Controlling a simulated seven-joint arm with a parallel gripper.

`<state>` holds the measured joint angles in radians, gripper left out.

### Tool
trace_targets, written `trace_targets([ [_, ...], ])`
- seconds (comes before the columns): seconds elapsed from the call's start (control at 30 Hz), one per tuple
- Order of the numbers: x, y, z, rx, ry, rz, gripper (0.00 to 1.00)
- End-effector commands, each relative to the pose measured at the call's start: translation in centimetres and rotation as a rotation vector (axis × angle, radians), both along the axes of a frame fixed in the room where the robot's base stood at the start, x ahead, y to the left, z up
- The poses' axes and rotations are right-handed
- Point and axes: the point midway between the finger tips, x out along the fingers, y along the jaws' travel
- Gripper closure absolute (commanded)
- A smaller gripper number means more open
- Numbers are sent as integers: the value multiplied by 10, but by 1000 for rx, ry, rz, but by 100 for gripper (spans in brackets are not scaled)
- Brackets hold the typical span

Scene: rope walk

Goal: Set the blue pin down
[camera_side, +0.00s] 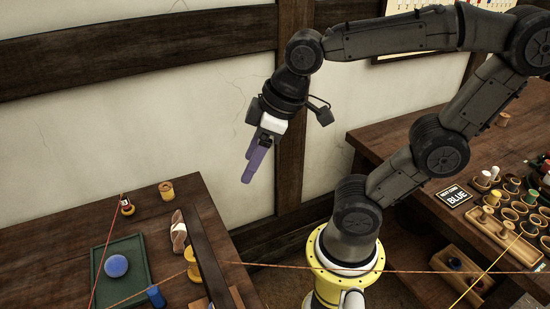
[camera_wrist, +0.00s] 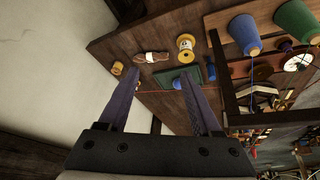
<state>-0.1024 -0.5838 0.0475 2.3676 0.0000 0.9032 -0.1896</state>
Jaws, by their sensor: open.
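My gripper (camera_side: 250,172) hangs high in the air in front of the pale wall, its purple fingers pointing down. In the wrist view its fingers (camera_wrist: 158,82) stand apart with nothing held between them. A blue peg-like piece (camera_side: 155,297) shows at the bottom of the side view, beside a green tray (camera_side: 97,257). A round blue piece (camera_side: 116,266) lies in that tray. I cannot tell for certain which of these is the blue pin. The wrist view also shows a small blue piece (camera_wrist: 177,83) by the green tray, partly behind a finger.
A yellow spool (camera_side: 192,262), a brown-and-white bundle (camera_side: 178,231) and a small wooden spool (camera_side: 166,190) stand on the left table. A dark beam (camera_side: 210,262) and red and yellow cords cross the area. The right bench holds a sign reading BLUE (camera_side: 455,196) and several pegs.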

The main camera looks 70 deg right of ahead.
Motion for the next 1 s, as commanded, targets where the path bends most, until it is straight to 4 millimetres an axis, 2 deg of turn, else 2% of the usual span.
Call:
trace_targets([
  [0.03,-12,-8,0,23,-29,-80,34],
  [0.1,-25,-14,-2,50,-51,-166,34],
  [0.3,-39,-21,-6,87,-80,-275,33],
  [0.77,-37,-19,-7,97,-63,-284,33],
  [0.87,-32,-13,-13,138,9,-324,33],
  [1.0,-16,4,-28,255,204,-445,33],
])
